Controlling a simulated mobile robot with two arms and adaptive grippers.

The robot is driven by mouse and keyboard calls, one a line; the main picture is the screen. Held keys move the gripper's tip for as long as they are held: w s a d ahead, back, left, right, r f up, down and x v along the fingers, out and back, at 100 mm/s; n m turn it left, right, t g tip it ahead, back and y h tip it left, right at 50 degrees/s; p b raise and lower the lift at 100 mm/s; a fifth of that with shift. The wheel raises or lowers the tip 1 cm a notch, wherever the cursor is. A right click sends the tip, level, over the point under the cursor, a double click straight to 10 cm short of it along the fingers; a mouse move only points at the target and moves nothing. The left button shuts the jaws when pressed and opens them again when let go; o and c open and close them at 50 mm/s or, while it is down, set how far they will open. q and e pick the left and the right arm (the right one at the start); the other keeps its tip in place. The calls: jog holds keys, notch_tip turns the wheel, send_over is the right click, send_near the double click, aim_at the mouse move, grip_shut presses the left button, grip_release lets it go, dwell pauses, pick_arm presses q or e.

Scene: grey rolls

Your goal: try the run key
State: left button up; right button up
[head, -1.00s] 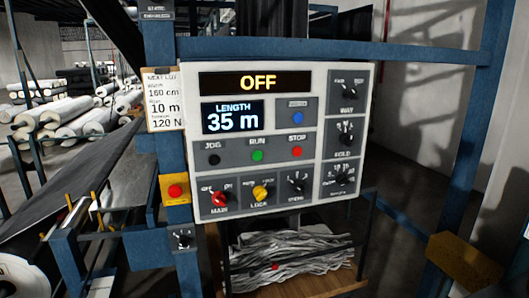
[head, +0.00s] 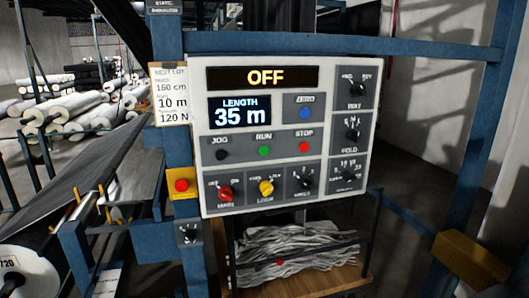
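The control panel (head: 287,135) is a pale grey box on a blue frame in the middle of the head view. Its upper display (head: 264,78) reads OFF and the length display (head: 240,115) reads 35 m. The green RUN key (head: 264,151) sits between the black JOG key (head: 222,155) and the red STOP key (head: 304,147). Below are the red main switch (head: 226,192), the yellow lock switch (head: 266,188) and a black knob (head: 305,181). A blue button (head: 305,113) is above STOP. Neither of my grippers shows.
A lot card (head: 173,95) hangs left of the panel, with 10 m and 120 N on it. A red emergency button (head: 181,185) is on a yellow box at the post. Under the panel is a bin of grey scraps (head: 290,247). White rolls (head: 75,105) lie at the back left.

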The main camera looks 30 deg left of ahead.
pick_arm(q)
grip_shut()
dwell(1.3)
